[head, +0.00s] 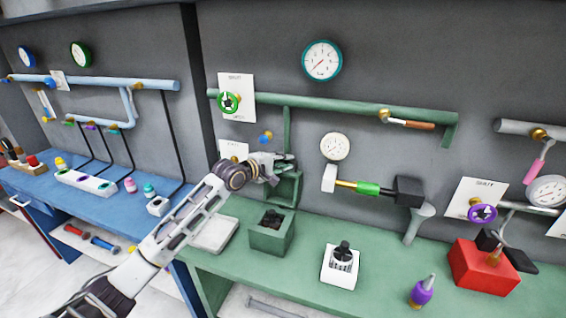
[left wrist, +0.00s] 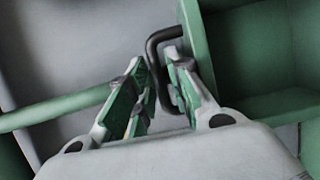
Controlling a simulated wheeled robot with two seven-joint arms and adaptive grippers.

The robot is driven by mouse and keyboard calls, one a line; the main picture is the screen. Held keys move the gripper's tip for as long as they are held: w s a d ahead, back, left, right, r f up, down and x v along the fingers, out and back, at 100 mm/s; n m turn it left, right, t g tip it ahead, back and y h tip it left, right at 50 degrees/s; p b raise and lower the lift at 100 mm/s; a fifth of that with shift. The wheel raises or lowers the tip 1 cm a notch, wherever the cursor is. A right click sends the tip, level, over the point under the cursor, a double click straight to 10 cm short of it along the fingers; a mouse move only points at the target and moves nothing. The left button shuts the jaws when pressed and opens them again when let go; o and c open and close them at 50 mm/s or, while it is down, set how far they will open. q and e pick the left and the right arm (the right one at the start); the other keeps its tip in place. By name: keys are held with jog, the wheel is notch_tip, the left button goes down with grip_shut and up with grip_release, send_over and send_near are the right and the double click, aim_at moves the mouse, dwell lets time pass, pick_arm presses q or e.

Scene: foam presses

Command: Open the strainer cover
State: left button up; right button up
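The strainer is a green box (head: 285,190) low on the green pipe on the back wall, partly hidden behind my left gripper. In the left wrist view its hollow inside (left wrist: 255,50) shows at the right. A green panel edge (left wrist: 194,45), seemingly the cover standing out from the box, carries a dark bent handle (left wrist: 152,45). My left gripper (head: 284,163) is at the box. In the left wrist view its fingers (left wrist: 156,62) lie on both sides of the handle bar, close against it. My right gripper is not in view.
A green open-topped box (head: 271,238), a white block with a dark knob (head: 341,262), a purple bottle (head: 421,292) and a red box (head: 482,268) stand on the green bench. A green handwheel (head: 229,102) is above left. The blue bench (head: 95,200) is at left.

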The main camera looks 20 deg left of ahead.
pick_arm(q)
jog(key=shift+c, duration=0.2)
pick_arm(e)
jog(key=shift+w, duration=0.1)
pick_arm(q)
grip_shut()
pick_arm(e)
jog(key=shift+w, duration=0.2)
pick_arm(q)
jog(key=shift+s, duration=0.1)
